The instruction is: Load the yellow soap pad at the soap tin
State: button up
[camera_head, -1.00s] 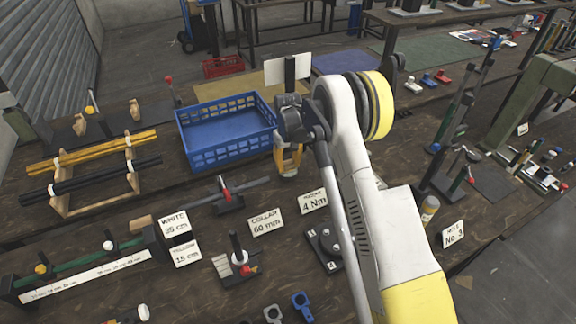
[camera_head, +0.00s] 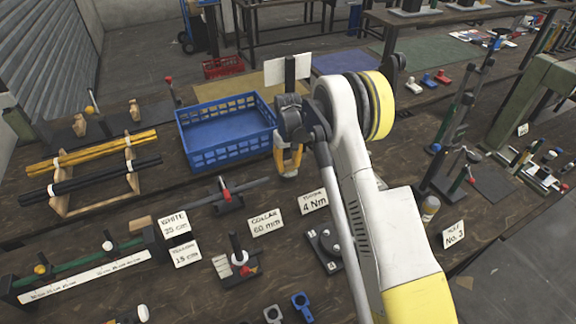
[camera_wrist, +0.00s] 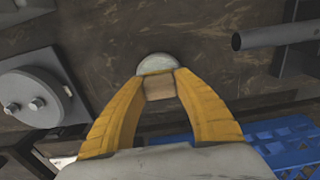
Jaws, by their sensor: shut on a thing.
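My gripper (camera_head: 288,165) hangs over the dark wooden bench, just right of the blue crate. In the wrist view my gripper's yellow fingers (camera_wrist: 160,84) are shut on a small tan block (camera_wrist: 159,86). A pale round piece (camera_wrist: 157,64) shows just past the fingertips, in line with the block; I cannot tell whether it is joined to it. In the head view the fingers mostly hide the held thing. I cannot make out a yellow soap pad or a soap tin for certain.
The blue crate (camera_head: 222,157) stands close left of my gripper. A rod fixture (camera_head: 226,194) is at lower left, a dark plate with bolts (camera_head: 326,246) nearer, and a small jar (camera_head: 430,209) to the right.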

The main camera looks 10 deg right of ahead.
aim_at(288, 162)
jog(key=shift+r+p, duration=1.4)
jog(key=shift+r, duration=2.05)
jog(key=shift+f, duration=0.1)
